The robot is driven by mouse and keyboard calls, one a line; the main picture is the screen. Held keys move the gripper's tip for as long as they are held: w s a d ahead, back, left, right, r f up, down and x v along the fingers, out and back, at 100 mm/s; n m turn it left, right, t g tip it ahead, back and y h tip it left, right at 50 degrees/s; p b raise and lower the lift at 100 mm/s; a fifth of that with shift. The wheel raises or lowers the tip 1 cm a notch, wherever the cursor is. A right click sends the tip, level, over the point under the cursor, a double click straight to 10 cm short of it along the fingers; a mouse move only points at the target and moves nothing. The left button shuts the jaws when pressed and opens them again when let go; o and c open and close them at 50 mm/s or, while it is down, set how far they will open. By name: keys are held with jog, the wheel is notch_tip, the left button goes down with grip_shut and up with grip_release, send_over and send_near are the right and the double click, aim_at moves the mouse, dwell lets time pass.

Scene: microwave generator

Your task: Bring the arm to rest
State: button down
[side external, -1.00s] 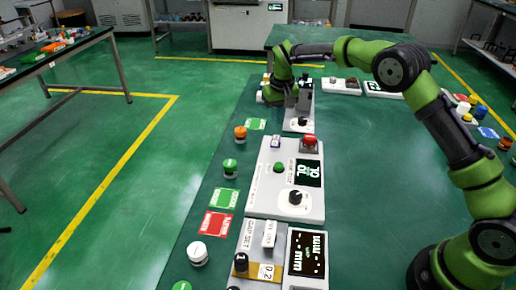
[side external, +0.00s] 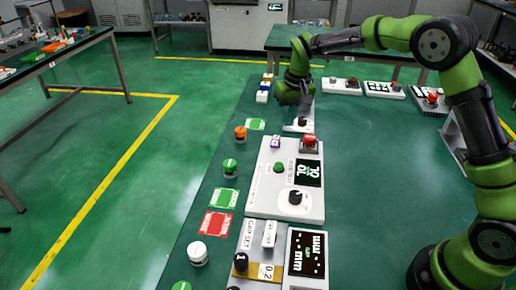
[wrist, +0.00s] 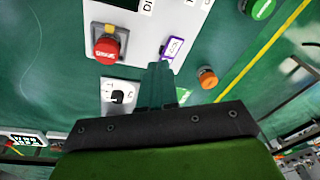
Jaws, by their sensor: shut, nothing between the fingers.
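My gripper (side external: 305,108) is at the far end of the green bench, above the small white panel with a black knob (side external: 302,122). In the wrist view my gripper's fingers (wrist: 159,82) are together with nothing between them. That view also shows the black knob (wrist: 118,97) to the left of the fingers, apart from them in the picture. My arm is raised and bent over the right side of the bench. The exact height of the fingertips above the panel is hard to tell.
A white panel with a red emergency button (side external: 309,140) and a display (side external: 308,173) lies nearer. An orange button (side external: 240,132) and a green button (side external: 230,165) stand to its left. More control boxes (side external: 384,89) line the far edge. The bench's middle right is clear.

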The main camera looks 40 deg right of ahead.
jog(key=s+a+r+t, duration=0.1)
jog(key=s+r, duration=0.5)
jog(key=s, duration=0.8)
jog(key=s+a+r+t+y, duration=0.1)
jog(key=s+r+t, duration=0.3)
jog(key=s, duration=1.1)
jog(key=shift+a+r+m+t+y, duration=0.3)
jog(key=shift+a+r, duration=0.25)
jog(key=shift+r, duration=0.35)
